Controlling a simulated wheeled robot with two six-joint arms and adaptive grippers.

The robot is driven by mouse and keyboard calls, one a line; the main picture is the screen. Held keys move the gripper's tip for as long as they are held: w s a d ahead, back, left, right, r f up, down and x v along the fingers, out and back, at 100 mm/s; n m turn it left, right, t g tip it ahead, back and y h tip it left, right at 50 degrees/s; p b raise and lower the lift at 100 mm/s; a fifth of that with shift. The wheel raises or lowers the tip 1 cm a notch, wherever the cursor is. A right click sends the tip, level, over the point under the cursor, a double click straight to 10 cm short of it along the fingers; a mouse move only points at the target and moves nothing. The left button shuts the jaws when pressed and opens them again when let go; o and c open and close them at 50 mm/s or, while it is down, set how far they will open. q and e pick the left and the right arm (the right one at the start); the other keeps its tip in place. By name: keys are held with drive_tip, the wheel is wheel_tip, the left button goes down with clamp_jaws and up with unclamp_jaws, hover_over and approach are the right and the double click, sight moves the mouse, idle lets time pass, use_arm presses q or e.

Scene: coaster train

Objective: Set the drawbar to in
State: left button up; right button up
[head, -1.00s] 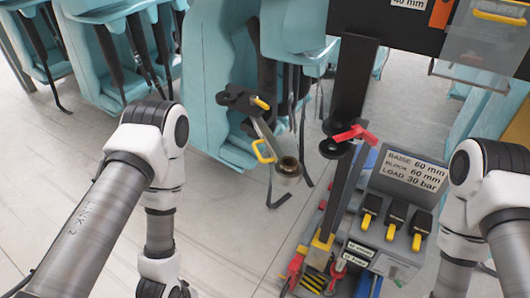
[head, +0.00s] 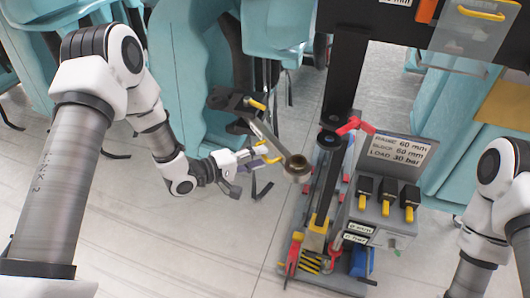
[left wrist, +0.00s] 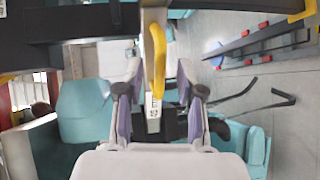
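The drawbar (head: 268,139) is a grey bar with a brass-coloured ring (head: 297,168) at its free end, sticking out from a dark bracket (head: 229,101) under the teal car. A yellow handle (head: 267,152) sits on its near side, and a smaller yellow grip (head: 257,104) is at the bracket. My left gripper (head: 256,161) is at the yellow handle. In the left wrist view my gripper (left wrist: 160,103) is open, with the yellow handle (left wrist: 157,62) ahead of and between its fingers; contact cannot be told. My right gripper is out of view.
A black post with a red lever (head: 354,125) stands right of the ring. Teal seats are at the back. The floor (head: 190,245) at front left is clear.

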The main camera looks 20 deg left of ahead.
use_arm(q)
drive_tip(key=shift+x, duration=1)
drive_tip(key=shift+w+d, duration=0.15)
drive_tip(key=shift+d, duration=0.15)
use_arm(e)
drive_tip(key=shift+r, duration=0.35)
use_arm(q)
drive_tip(key=shift+a, duration=0.15)
clamp_jaws()
drive_tip(key=shift+f, duration=0.1)
